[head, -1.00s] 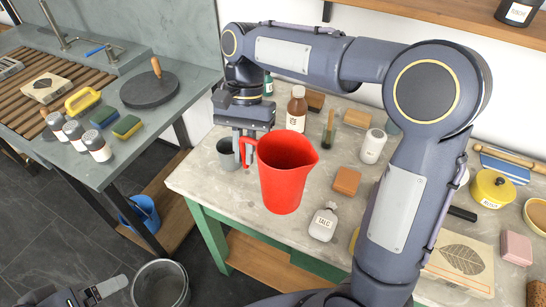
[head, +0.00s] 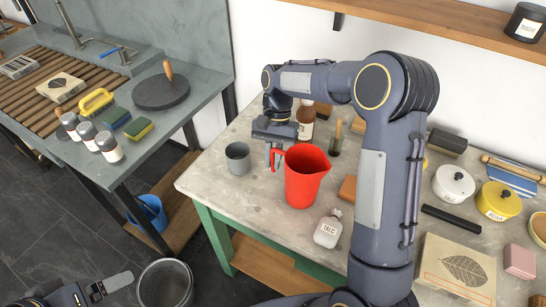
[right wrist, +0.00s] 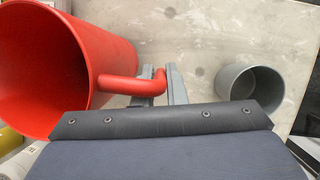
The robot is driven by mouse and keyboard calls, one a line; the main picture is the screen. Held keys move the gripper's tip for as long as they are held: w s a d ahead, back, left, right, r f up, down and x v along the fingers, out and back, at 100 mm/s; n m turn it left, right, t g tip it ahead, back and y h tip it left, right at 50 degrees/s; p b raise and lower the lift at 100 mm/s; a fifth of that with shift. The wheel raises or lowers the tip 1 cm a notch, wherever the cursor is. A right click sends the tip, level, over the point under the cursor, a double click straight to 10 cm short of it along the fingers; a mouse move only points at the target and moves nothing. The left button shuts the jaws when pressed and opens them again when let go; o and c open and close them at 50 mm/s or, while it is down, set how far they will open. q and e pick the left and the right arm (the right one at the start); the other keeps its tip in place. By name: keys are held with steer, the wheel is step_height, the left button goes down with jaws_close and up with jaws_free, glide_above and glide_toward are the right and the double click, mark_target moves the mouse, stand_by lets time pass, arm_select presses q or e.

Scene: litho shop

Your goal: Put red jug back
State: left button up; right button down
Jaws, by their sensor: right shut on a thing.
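The red jug (head: 304,183) is upright over the front part of the worktable (head: 235,200). I cannot tell whether its base touches the tabletop. My right gripper (head: 273,156) is shut on the jug's handle, at the jug's left side. In the right wrist view the jug (right wrist: 75,62) opens toward the camera at the left, and the fingers of my right gripper (right wrist: 160,75) are at its handle. My left gripper (head: 108,287) is low at the left, away from the table; its jaw opening is unclear.
A grey cup (head: 238,158) stands left of the jug, also in the right wrist view (right wrist: 250,88). A talc bottle (head: 328,230) stands close at the jug's front right. A brown bottle (head: 306,125) and an orange block (head: 348,189) are near. The front left tabletop is clear.

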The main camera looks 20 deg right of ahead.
steer(key=shift+f, duration=0.15)
steer(key=c, duration=1.5)
jaws_free()
steer(key=v, duration=1.1)
steer(key=s+d+r+n+t, duration=0.2)
steer(key=s+r, duration=0.3)
steer(key=s, duration=0.2)
steer(key=s+a+f+n+t, duration=0.1)
steer(key=s+f+t, duration=0.1)
steer(key=s, duration=0.5)
steer(key=s+a+f+n+t+y, duration=0.1)
steer(key=s+f+t, duration=0.1)
steer(key=s, duration=0.4)
steer(key=s+a+f+n+t, duration=0.1)
steer(key=s+f+n+t, duration=0.1)
steer(key=s, duration=0.5)
steer(key=shift+s+f+t, duration=0.3)
steer(key=shift+s+t, duration=0.05)
steer(key=shift+t, duration=0.35)
